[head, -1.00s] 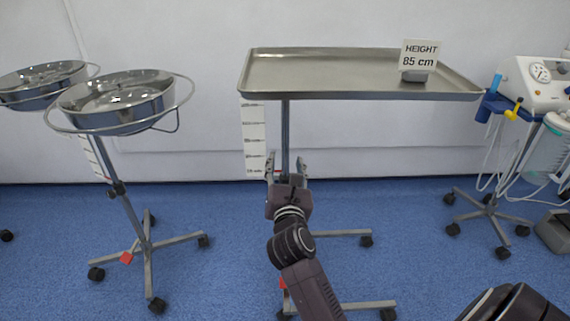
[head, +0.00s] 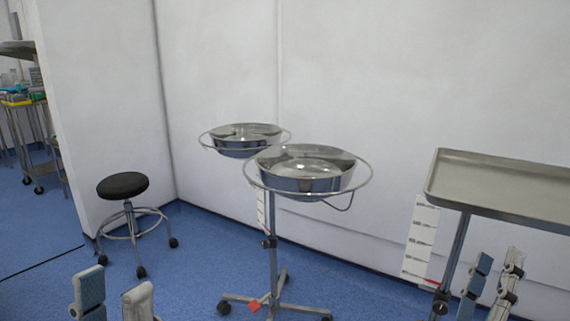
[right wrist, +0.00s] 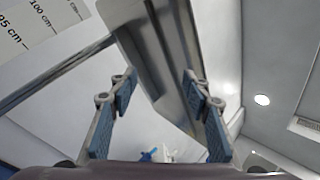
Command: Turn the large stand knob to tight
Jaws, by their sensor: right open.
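The tray stand's metal column (head: 456,250) is at the right in the head view, with a dark collar (head: 440,303) low on it that may be the large knob. Its tightness cannot be told. My right gripper (head: 492,282) is open and empty, right of the column. In the right wrist view its open fingers (right wrist: 160,95) point up at the tray's underside (right wrist: 158,40), with the column (right wrist: 60,72) to the left. My left gripper (head: 114,295) is at the bottom left with its fingers apart and empty, far from the stand.
A double-basin stand (head: 272,215) with a small dark knob (head: 268,243) stands in the middle. A black stool (head: 123,186) is at the left. A white height scale (head: 420,240) hangs beside the column. The tray (head: 500,185) overhangs at the right. Blue floor is open between stool and basin stand.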

